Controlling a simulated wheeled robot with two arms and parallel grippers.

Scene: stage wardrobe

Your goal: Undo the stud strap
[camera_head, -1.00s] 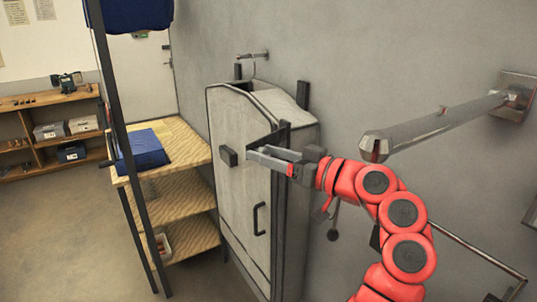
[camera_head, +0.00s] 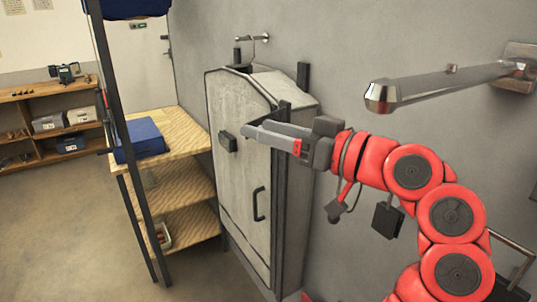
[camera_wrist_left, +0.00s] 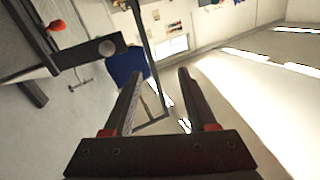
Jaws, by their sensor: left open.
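A tall pale garment case (camera_head: 238,110) with dark edging hangs against the grey wall. A short dark strap piece (camera_head: 227,141) sticks out from its front panel. In the left wrist view a dark strap (camera_wrist_left: 85,51) with a round grey stud (camera_wrist_left: 107,47) lies left of the fingers, not between them. My left gripper (camera_head: 250,131) is just right of the dark piece, across the front of the case. It also shows in the left wrist view (camera_wrist_left: 160,75), open and empty. Whether a finger touches the case cannot be told. My right gripper is not in view.
A dark handle (camera_head: 259,204) is lower on the case. A wooden shelf unit (camera_head: 185,130) with folded blue cloth (camera_head: 142,138) stands left, behind a dark upright post (camera_head: 118,110). A thick metal rail (camera_head: 440,85) juts from the wall above my arm. Floor at left is clear.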

